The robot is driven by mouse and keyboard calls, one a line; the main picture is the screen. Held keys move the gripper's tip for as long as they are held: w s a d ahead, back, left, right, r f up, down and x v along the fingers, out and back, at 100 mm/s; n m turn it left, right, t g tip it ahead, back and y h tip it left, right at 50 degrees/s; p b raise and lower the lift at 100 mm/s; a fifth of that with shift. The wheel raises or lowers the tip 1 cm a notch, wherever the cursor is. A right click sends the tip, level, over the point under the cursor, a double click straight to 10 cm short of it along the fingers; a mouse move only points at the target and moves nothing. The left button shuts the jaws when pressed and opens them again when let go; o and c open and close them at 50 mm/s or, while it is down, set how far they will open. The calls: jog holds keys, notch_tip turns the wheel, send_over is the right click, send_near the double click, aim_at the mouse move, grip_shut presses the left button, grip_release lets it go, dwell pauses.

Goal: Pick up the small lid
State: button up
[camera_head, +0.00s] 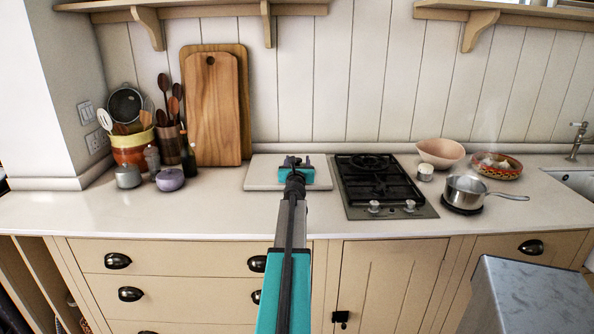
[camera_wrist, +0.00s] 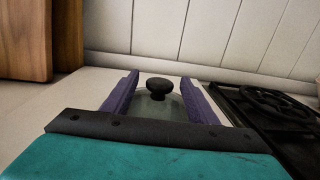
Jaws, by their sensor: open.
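The small lid (camera_wrist: 158,105) shows in the wrist view as a pale greenish, glass-like disc with a round black knob on top. It lies between the two purple fingers of my gripper (camera_wrist: 160,92), which are apart, one on each side of the knob. I cannot tell whether either finger touches the lid. The near part of the lid is hidden behind the gripper's dark bar. In the head view my gripper (camera_head: 296,161) is over the pale board (camera_head: 262,183) beside the hob, and the lid there is largely hidden by the gripper.
The black gas hob (camera_head: 385,188) is close on the right. Wooden cutting boards (camera_head: 214,115) lean on the wall at the left, near a utensil pot (camera_head: 131,150) and small jars. A saucepan (camera_head: 465,191) and pink bowl (camera_head: 440,152) stand farther right. The front counter is clear.

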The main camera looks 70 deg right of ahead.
aim_at(297, 159)
jog(key=shift+w+d, duration=0.1)
jog(key=shift+d, duration=0.15)
dwell(0.4)
jog(key=c, duration=1.3)
jog(key=shift+o, duration=0.2)
jog(key=shift+r, duration=0.2)
notch_tip(297, 159, up, 3)
jog(key=p, duration=0.3)
jog(key=shift+s+a+r+p, duration=0.15)
jog(key=shift+s+p, duration=0.05)
jog(key=shift+p, duration=0.15)
jog(key=s+a, duration=0.3)
jog(key=s, duration=0.4)
jog(key=s+a+r+b, duration=0.1)
jog(key=s+a, duration=0.3)
jog(key=s, duration=0.2)
jog(key=shift+s+a+r, duration=0.15)
jog(key=shift+s+a, duration=0.1)
jog(key=shift+s, duration=0.1)
